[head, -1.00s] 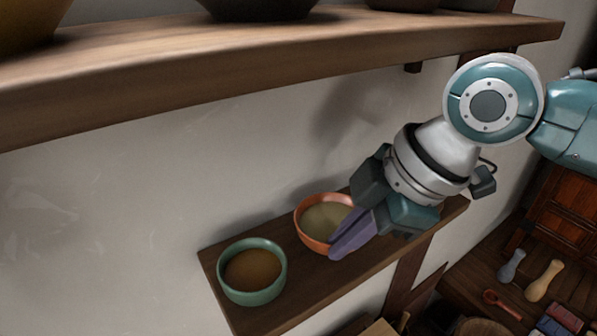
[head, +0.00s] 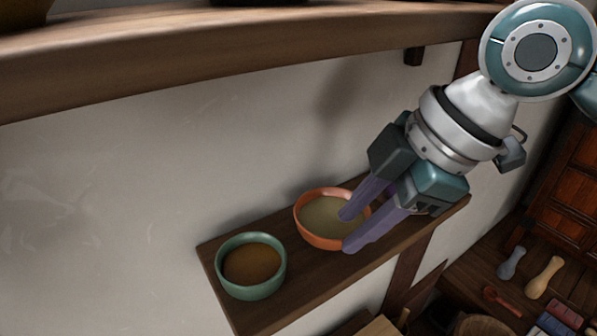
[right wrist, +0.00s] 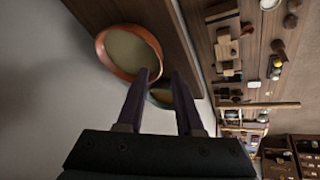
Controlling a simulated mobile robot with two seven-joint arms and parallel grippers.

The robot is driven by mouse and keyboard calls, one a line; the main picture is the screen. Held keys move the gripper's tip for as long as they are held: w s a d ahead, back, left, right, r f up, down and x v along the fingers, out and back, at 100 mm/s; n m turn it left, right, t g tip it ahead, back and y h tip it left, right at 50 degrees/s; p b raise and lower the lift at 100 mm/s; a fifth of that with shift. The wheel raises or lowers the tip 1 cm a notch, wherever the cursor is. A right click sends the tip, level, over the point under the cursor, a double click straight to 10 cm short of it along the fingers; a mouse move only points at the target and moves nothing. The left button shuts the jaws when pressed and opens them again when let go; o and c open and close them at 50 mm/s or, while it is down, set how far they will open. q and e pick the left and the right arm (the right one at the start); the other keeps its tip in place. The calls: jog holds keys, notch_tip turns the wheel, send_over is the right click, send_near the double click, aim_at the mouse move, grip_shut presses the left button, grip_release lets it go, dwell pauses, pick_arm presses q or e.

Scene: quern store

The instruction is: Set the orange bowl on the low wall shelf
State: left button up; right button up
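The orange bowl (head: 311,231) stands upright on the low wall shelf (head: 327,279), with a dull greenish-tan inside. It also shows in the right wrist view (right wrist: 103,55), left of the fingers. My right gripper (head: 349,230) has its two purple fingers apart at the bowl's right side. One fingertip overlaps the bowl's inside and the other lies in front of its rim. I cannot tell whether either finger touches the bowl. The right wrist view shows a clear gap between the fingertips (right wrist: 161,74). My left gripper is not in view.
A green bowl (head: 252,287) with a brown inside stands left of the orange bowl on the same shelf. A higher wooden shelf (head: 200,62) runs above. A bench with tools (head: 544,278) is at lower right. The low shelf's right part is partly hidden by my gripper.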

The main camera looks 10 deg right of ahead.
jog(key=b+v, duration=0.1)
jog(key=v, duration=0.4)
jog(key=s+a+f+m, duration=0.4)
jog(key=s+f+m, duration=0.2)
jog(key=s, duration=0.2)
jog(key=s+d+f+m+h, duration=0.35)
jog(key=s+d+m, duration=0.4)
jog(key=s, duration=0.25)
notch_tip(320, 180, up, 10)
jog(key=p, duration=1)
jog(key=shift+a+m, duration=0.1)
jog(key=shift+m, duration=0.15)
